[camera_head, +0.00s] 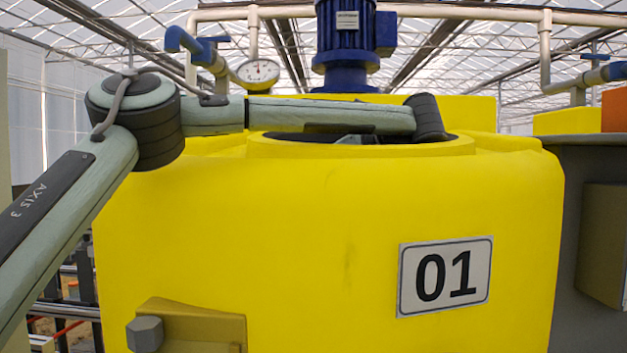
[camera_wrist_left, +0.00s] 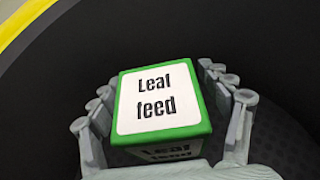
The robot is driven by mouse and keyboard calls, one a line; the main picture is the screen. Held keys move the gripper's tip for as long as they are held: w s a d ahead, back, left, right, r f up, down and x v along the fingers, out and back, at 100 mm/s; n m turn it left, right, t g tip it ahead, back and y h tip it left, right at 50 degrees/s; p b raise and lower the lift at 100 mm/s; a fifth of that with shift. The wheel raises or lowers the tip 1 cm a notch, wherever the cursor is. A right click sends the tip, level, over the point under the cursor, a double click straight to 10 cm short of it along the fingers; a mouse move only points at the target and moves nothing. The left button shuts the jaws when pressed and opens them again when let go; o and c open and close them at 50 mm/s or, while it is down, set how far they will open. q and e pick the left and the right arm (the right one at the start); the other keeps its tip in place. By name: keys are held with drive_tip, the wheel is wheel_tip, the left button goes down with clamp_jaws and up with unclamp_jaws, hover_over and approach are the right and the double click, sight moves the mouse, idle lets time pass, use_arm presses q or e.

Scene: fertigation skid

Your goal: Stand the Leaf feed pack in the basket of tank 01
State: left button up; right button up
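The Leaf feed pack (camera_wrist_left: 162,100) is a green box with a white label, seen from above in the left wrist view. It sits upright between the fingers of my left gripper (camera_wrist_left: 165,105). Dark gaps show between the fingers and the pack's sides, so the gripper looks open around it. Around them is a dark, round interior with a dotted surface (camera_wrist_left: 285,150), which looks like the basket. In the head view, tank 01 (camera_head: 330,230) is yellow, and my left arm reaches into its top opening. The pack, basket and left gripper are hidden there. My right gripper is not in view.
A yellow rim (camera_wrist_left: 22,28) curves across the wrist view's upper left corner. A blue motor (camera_head: 346,40) stands behind the opening, with a gauge (camera_head: 258,71) and pipes to its left. A yellow bracket (camera_head: 205,325) juts out at the tank's lower front.

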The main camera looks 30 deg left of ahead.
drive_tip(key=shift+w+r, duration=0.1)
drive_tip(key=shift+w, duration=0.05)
use_arm(q)
drive_tip(key=shift+s+d+r, duration=0.1)
drive_tip(key=shift+d+r, duration=0.05)
drive_tip(key=shift+d, duration=0.2)
drive_tip(key=b+v, duration=0.1)
drive_tip(key=v, duration=0.5)
drive_tip(key=shift+d, duration=0.1)
drive_tip(key=shift+s+d+r, duration=0.15)
drive_tip(key=shift+d, duration=0.1)
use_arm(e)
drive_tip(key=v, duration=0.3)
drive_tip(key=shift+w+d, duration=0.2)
